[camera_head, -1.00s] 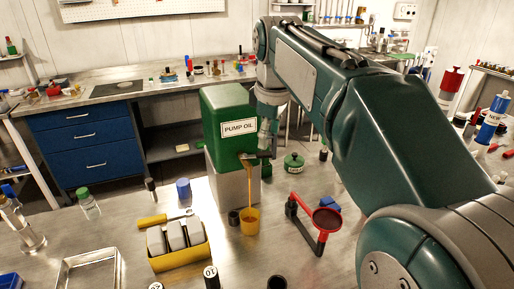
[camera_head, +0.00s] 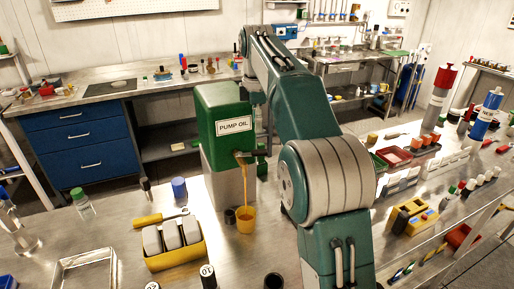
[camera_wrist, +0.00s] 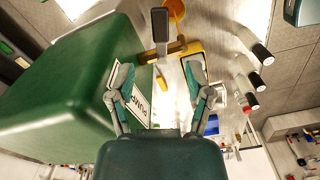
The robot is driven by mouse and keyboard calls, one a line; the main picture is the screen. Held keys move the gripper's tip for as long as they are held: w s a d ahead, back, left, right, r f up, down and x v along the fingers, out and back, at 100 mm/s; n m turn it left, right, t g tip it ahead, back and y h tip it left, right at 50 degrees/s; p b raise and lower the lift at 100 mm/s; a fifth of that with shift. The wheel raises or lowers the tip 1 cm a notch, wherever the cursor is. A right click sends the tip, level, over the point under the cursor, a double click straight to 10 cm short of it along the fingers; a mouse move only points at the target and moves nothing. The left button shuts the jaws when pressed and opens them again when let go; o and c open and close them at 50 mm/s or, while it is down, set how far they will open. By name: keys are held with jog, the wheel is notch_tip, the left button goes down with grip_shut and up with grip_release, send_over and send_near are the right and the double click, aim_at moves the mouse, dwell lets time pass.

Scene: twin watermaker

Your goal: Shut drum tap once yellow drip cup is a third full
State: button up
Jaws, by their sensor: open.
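The green drum (camera_head: 221,103), labelled PUMP OIL, stands on a metal block. An amber stream (camera_head: 242,175) runs from its tap (camera_head: 241,157) down into the yellow drip cup (camera_head: 246,221). I cannot tell the cup's fill level. In the wrist view, my gripper (camera_wrist: 158,76) is open beside the drum's labelled face, its fingers spread apart. A dark, flat-ended tap handle (camera_wrist: 161,24) shows beyond and between the fingertips; I see no grip on it. The yellow cup (camera_wrist: 176,9) shows at the top edge. In the head view my gripper is hidden.
A yellow bin (camera_head: 174,257) of pale containers and a blue cap (camera_head: 179,188) are to the left. A metal tray (camera_head: 84,270) lies front left. My arm hides the bench right of the cup.

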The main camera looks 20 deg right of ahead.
aim_at(257, 151)
notch_tip(257, 151, down, 8)
jog(key=shift+r, duration=0.1)
dwell(0.4)
grip_shut()
